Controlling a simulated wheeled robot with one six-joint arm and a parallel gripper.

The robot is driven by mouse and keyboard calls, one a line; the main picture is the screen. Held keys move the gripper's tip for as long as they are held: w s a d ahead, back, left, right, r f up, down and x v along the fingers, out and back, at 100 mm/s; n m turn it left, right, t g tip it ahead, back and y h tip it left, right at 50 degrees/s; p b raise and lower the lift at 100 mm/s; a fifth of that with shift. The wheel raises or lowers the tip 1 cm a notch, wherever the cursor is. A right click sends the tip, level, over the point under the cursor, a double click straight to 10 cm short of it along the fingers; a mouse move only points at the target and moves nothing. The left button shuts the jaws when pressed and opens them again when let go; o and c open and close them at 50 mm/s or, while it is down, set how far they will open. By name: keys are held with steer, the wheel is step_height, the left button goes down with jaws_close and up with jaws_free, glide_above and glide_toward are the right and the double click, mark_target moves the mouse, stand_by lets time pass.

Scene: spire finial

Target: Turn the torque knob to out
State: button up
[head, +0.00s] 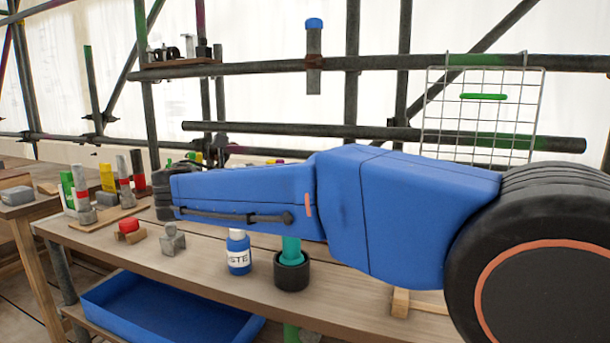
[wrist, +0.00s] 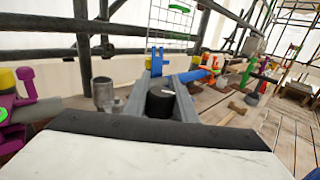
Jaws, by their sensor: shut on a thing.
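A black round knob (wrist: 160,104) with a white mark on its top shows in the middle of the wrist view. I take it for the torque knob. The grey fingers of my gripper (wrist: 160,88) stand on either side of it and are shut on it. Any "out" label is not readable. A blue upright part (wrist: 157,62) stands just beyond the knob. In the head view my blue arm crosses the bench, and I cannot make out the knob or the fingers clearly there.
The wooden bench (head: 193,257) holds a blue-labelled bottle (head: 238,252), a black cup (head: 292,275), a red-topped block (head: 129,228) and several coloured cylinders. A blue tray (head: 160,312) lies below. Scaffold poles and a wire grid (head: 480,130) stand behind. A grey metal fitting (wrist: 103,92) is left of the fingers.

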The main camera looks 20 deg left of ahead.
steer(key=shift+m+g+h, duration=0.3)
steer(key=shift+g, duration=0.1)
steer(key=o, duration=1)
steer(key=shift+o, duration=0.2)
steer(key=shift+s, duration=0.1)
